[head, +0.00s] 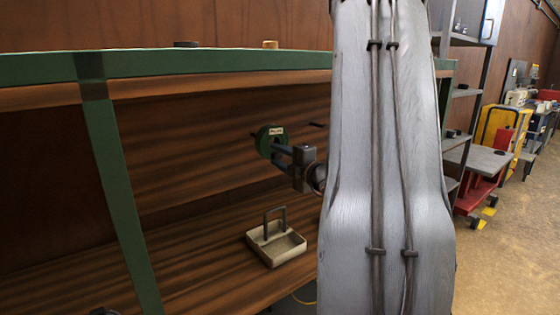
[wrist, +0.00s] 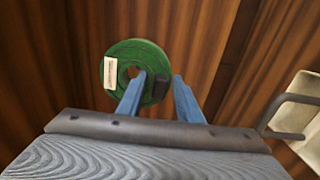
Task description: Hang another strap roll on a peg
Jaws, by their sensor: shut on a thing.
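A green strap roll (head: 265,139) with a white label is at my gripper (head: 281,149), in front of the wooden back panel of the shelf unit. In the wrist view the roll (wrist: 136,72) faces me, its centre hole visible. A short dark bar (head: 316,125), perhaps a peg, shows just right of the roll. My arm hides what lies further right.
A pale tray with a grey handle (head: 270,247) stands on the shelf board (head: 205,268) below my gripper; it also shows in the wrist view (wrist: 294,108). A green post (head: 122,185) and top rail (head: 185,61) frame the bay. The panel left of the roll is clear.

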